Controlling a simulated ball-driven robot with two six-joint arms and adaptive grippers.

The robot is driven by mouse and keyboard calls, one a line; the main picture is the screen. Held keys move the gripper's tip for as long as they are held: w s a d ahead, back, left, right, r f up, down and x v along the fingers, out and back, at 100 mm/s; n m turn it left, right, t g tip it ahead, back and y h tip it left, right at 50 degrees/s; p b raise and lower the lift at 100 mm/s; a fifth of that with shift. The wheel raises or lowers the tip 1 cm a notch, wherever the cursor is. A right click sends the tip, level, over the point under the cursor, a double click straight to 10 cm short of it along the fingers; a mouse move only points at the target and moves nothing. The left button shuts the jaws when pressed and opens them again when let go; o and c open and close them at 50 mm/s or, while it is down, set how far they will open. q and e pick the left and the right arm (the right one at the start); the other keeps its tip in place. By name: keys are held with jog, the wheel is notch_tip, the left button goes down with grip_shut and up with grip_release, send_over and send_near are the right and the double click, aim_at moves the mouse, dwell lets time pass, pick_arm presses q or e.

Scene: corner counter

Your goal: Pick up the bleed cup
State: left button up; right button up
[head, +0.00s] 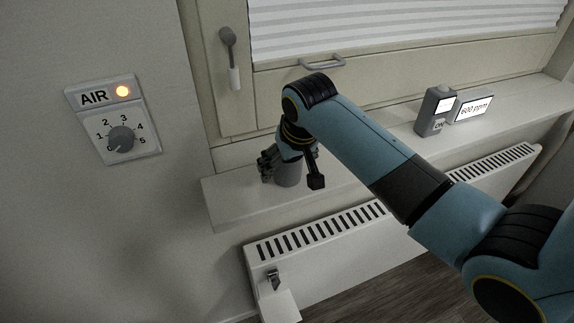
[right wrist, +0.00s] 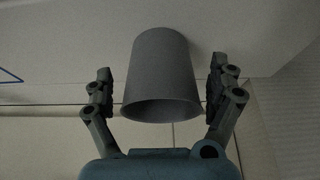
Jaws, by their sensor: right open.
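The bleed cup, a plain grey cup (head: 289,174), stands on the left part of the window sill (head: 222,207) in the head view. My right gripper (head: 268,168) is at the cup, and my wrist hides part of both. In the right wrist view the cup (right wrist: 162,78) lies between the two spread fingers of the right gripper (right wrist: 160,92). The fingers are open, with a gap visible on each side of the cup. My left gripper is not in view.
A radiator (head: 330,229) with a valve (head: 273,279) is below the sill. A grey meter (head: 436,112) and a 600 ppm display (head: 474,107) stand farther right on the sill. An AIR dial panel (head: 115,120) is on the left wall. The window handle (head: 230,58) hangs above.

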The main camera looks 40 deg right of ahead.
jog(key=shift+x, duration=0.8)
jog(key=c, duration=1.1)
jog(key=shift+r, duration=0.15)
jog(key=shift+c, duration=0.3)
